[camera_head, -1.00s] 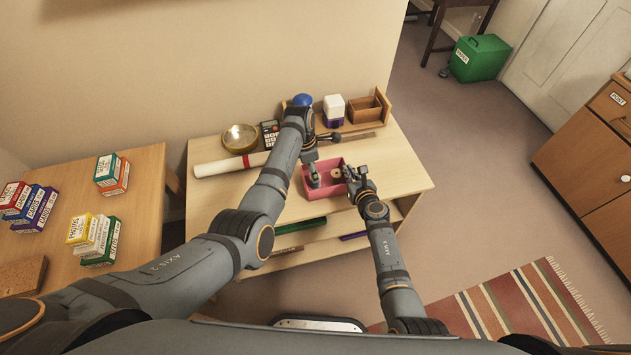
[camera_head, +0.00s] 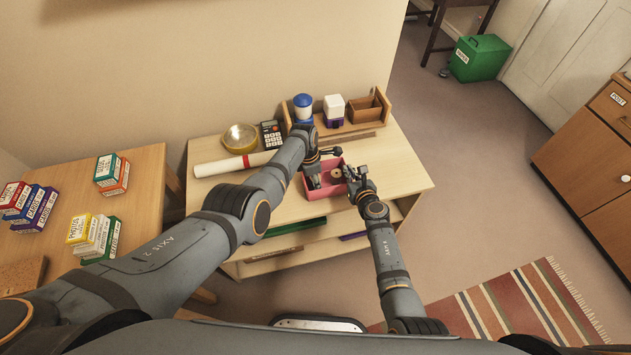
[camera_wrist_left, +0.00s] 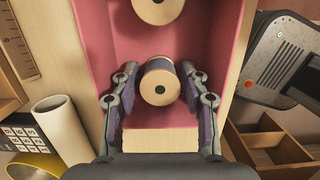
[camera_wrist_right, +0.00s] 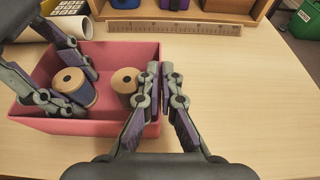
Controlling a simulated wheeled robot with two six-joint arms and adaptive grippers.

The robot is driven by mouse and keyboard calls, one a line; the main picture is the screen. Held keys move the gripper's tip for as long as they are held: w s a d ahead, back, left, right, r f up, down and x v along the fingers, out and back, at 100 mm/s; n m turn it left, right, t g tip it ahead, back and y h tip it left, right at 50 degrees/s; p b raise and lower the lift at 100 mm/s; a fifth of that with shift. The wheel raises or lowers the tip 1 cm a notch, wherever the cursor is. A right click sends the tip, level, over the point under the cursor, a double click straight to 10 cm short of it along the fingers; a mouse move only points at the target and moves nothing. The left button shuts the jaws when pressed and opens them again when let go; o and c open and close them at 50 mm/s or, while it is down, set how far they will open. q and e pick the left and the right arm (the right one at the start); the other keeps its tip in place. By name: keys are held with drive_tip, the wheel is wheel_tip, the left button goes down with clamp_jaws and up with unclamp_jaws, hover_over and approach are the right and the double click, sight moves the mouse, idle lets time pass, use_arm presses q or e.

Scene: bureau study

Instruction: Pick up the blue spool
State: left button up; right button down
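The blue spool (camera_wrist_left: 160,68), with dark blue thread and a tan end, stands in the left end of the pink box (camera_wrist_right: 110,128); it also shows in the right wrist view (camera_wrist_right: 85,92). My left gripper (camera_wrist_left: 160,75) is open inside the box, one finger on each side of this spool; firm contact cannot be made out. A second spool (camera_wrist_right: 125,80) stands to its right, and its thread color is unclear. My right gripper (camera_wrist_right: 160,72) is shut on the box's right wall, and the head view shows it there too (camera_head: 353,174).
Behind the box are a ruler (camera_wrist_right: 175,29), a wooden organizer (camera_head: 366,110), a blue-and-white jar (camera_head: 303,108) and a calculator (camera_head: 271,133). A white roll (camera_head: 225,166) and bowl (camera_head: 240,137) lie left. The desktop (camera_head: 400,165) right of the box is clear.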

use_arm(q)
drive_tip(key=c, duration=0.7)
drive_tip(key=shift+r, duration=0.1)
wheel_tip(320, 180, up, 10)
drive_tip(key=shift+f, duration=0.1)
use_arm(e)
drive_tip(key=c, duration=1.4)
unclamp_jaws()
drive_tip(key=shift+c, duration=0.2)
drive_tip(key=v, duration=0.7)
drive_tip(key=shift+s+r, duration=0.1)
drive_tip(key=shift+s, duration=0.1)
